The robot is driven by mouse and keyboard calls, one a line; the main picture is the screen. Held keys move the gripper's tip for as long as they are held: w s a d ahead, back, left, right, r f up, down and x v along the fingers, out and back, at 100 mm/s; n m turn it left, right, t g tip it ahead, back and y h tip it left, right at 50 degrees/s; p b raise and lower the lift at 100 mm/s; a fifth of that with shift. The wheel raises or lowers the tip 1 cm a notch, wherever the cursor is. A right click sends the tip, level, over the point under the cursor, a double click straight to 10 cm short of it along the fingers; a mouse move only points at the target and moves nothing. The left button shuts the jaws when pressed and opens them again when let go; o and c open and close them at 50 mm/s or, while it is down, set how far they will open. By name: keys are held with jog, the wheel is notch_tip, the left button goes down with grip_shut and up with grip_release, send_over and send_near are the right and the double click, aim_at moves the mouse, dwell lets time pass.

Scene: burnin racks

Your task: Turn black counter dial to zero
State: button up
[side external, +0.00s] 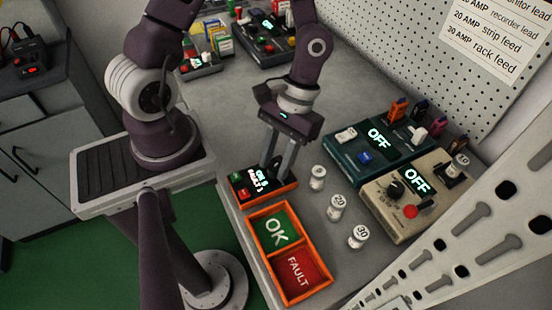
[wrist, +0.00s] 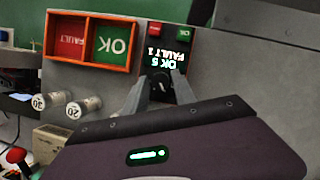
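The counter box (side external: 281,191) is a small black and orange unit with green and red buttons and a lit display. In the wrist view its display (wrist: 167,52) appears upside down and reads OK 5, FAULT 1. The black counter dial (wrist: 160,87) is a round knob beside the display, with a pale mark on it. My gripper (side external: 274,178) points down over the box. In the wrist view my gripper (wrist: 159,73) has its fingers apart, one on each side of the dial. I cannot tell whether they touch it. In the side view the dial is hidden by the fingers.
An orange tray (side external: 249,220) with green OK and red FAULT compartments stands in front of the box. Several white numbered cylinders (side external: 337,207) stand to its right. A teal unit (side external: 345,153) and a beige unit (side external: 392,228), both showing OFF, lie further right.

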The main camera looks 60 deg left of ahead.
grip_shut()
jog(key=shift+m, duration=0.3)
jog(key=m+y, duration=0.1)
jog(key=m, duration=0.2)
jog(key=m+y, duration=0.1)
jog(key=m, duration=0.2)
jog(key=shift+d, duration=0.2)
jog(key=shift+d+m+y, duration=0.1)
jog(key=shift+m+y, duration=0.5)
jog(key=shift+m, duration=0.75)
jog(key=shift+m+y, duration=0.6)
jog(key=shift+m, duration=0.75)
jog(key=shift+o, duration=2.1)
grip_release()
jog(key=shift+r+t, duration=0.1)
jog(key=shift+t, duration=0.2)
